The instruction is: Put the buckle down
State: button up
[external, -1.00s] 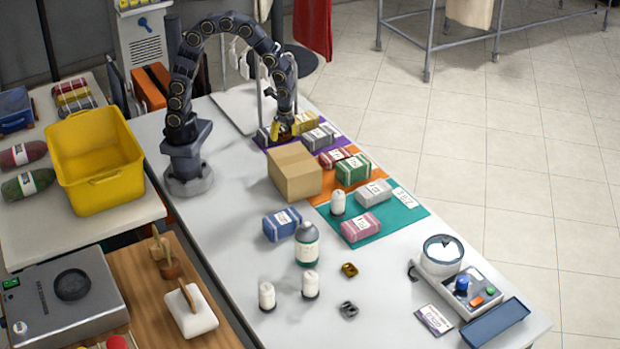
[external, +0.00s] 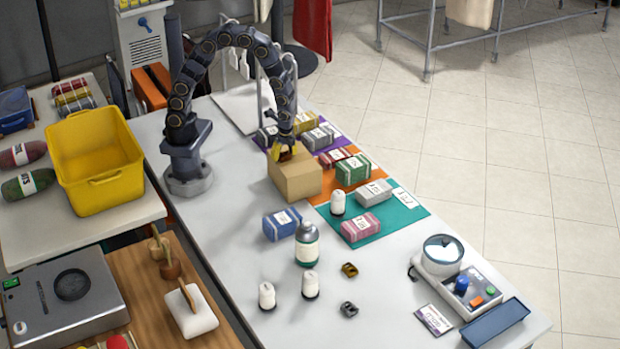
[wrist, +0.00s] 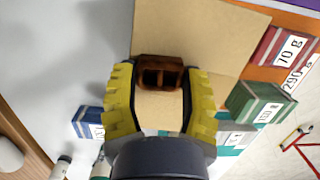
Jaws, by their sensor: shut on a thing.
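A brown, copper-like buckle (wrist: 160,75) with square openings sits between my yellow fingertips in the wrist view. My gripper (external: 284,150) is shut on it, over the rear part of the top of the cardboard box (external: 297,180). The box top (wrist: 225,40) fills the area behind the buckle in the wrist view. I cannot tell whether the buckle touches the box. A brass buckle (external: 349,270) and a dark grey buckle (external: 348,310) lie apart on the white table.
Wrapped bundles stand on the purple, orange and teal (external: 405,225) mats right of the box. A blue bundle (external: 282,224), a grey bottle (external: 307,245) and white containers stand nearer the front. A scale (external: 440,258) is at right. The table left of the box is clear.

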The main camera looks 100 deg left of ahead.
aim_at(287, 162)
jog(key=o, duration=1)
notch_tip(287, 162, up, 12)
jog(key=w+d, duration=0.1)
jog(key=s+d+r+n, duration=0.2)
jog(key=s+n, duration=0.1)
jog(key=s, duration=0.4)
jog(key=s+d+r+n+h, duration=0.1)
jog(key=s+d+r+n, duration=0.1)
jog(key=s, duration=0.5)
jog(key=s+d+r+n, duration=0.2)
jog(key=s+r+n, duration=0.2)
jog(key=s, duration=0.3)
jog(key=shift+d+r, duration=0.1)
jog(key=shift+c, duration=0.3)
